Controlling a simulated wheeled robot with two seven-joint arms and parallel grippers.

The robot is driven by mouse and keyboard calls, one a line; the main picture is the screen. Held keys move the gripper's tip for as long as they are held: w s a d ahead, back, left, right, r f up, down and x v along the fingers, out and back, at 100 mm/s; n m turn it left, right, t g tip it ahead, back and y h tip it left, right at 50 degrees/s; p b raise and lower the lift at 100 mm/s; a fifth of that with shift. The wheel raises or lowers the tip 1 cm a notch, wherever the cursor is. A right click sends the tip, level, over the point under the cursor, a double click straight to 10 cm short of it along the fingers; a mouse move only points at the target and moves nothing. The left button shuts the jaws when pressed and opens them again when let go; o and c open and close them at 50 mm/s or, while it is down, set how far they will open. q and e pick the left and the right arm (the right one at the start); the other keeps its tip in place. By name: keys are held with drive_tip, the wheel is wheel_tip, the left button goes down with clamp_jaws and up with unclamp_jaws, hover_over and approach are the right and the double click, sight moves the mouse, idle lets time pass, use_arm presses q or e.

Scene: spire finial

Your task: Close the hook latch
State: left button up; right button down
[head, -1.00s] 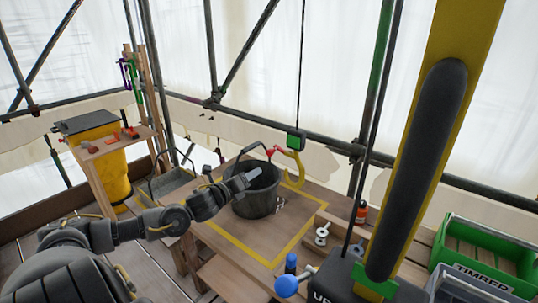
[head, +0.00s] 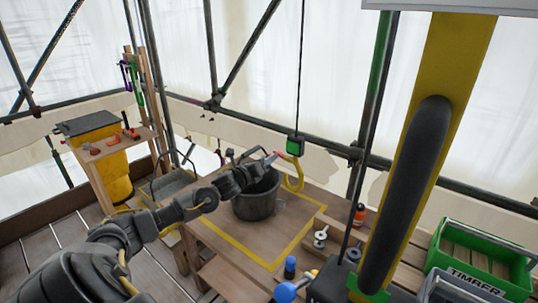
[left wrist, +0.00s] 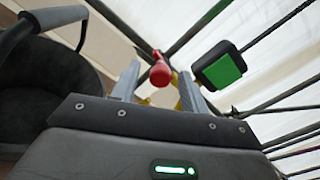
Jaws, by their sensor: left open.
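The yellow hook (head: 294,178) hangs below a small black and green block (head: 295,146) on a cable. Its red latch (head: 278,153) sticks out to the left at the top; in the left wrist view the red latch (left wrist: 160,73) shows between my fingers, with a little yellow hook behind it. My left gripper (head: 266,161) is open around or just short of the latch; I cannot tell whether a finger touches it. Whether the latch is open or shut is not clear. The dark bucket (head: 256,202) stands under the hook; its handle is partly hidden by my gripper. My right gripper is not in view.
The bucket stands on a wooden table (head: 228,232) with a yellow outline. Spools (head: 320,238) and an orange bottle (head: 359,214) are to the right. A green crate (head: 485,258) is far right. Scaffold poles and white sheeting surround the place.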

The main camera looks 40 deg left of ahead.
use_arm(q)
drive_tip(key=shift+w, duration=0.95)
clamp_jaws()
